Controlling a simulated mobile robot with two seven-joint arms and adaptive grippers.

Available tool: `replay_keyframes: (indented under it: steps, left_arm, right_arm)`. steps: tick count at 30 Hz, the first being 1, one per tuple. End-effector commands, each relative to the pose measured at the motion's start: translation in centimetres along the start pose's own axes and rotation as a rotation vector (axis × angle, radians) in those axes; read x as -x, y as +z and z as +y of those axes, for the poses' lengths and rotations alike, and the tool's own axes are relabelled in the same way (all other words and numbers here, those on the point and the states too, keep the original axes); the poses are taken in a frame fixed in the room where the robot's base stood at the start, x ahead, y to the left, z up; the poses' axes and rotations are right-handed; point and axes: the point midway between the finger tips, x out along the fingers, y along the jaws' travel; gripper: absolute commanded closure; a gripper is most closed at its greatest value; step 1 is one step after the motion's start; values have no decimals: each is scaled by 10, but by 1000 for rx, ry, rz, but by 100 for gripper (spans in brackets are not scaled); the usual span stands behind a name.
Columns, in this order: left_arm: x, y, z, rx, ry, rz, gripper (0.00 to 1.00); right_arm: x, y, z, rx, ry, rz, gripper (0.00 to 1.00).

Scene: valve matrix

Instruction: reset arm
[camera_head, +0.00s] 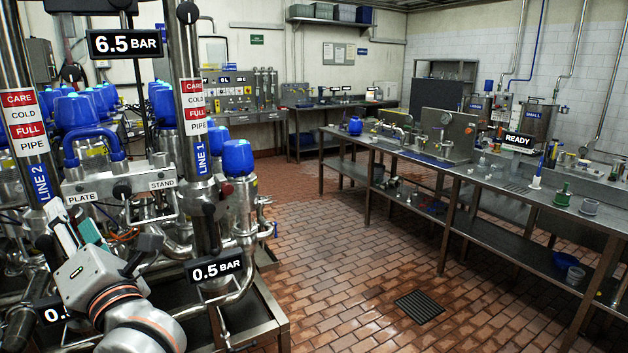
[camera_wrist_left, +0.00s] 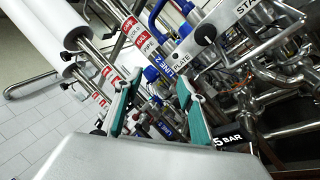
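My left arm comes in at the lower left of the head view. My left gripper (camera_head: 72,232) is in front of the valve matrix, close to the LINE 2 pipe (camera_head: 22,110) and below the PLATE/STAND bracket (camera_head: 120,192). In the left wrist view the two teal-padded fingers of my left gripper (camera_wrist_left: 158,78) stand apart with nothing held between them. Beyond them the LINE 2 pipe (camera_wrist_left: 133,36) and the bracket (camera_wrist_left: 240,32) show tilted. I cannot tell whether a finger touches anything. My right gripper is not in view.
The LINE 1 pipe (camera_head: 195,110) and blue-capped valves (camera_head: 238,158) crowd the left side. A 0.5 BAR display (camera_head: 216,271) is right of my left arm. A long steel bench (camera_head: 480,177) stands at right. The tiled floor (camera_head: 330,260) between is clear, with a drain (camera_head: 419,306).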

Motion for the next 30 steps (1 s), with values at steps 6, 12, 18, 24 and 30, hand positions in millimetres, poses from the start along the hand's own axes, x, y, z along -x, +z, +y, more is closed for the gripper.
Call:
replay_keyframes:
  steps: [6,12,18,24,30]
  left_arm:
    - [45,13,-22,-495,300,-230,60]
    - [123,34,-119,-952,395,-613,60]
    - [202,5,-227,-1287,342,-960,60]
    - [277,-66,-318,-1560,218,-1270,60]
    - [344,-164,-378,-1794,54,-1539,60]
  right_arm:
    - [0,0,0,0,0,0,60]
    - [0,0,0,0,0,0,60]
    - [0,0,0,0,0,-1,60]
    - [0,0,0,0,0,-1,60]
    - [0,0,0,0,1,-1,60]
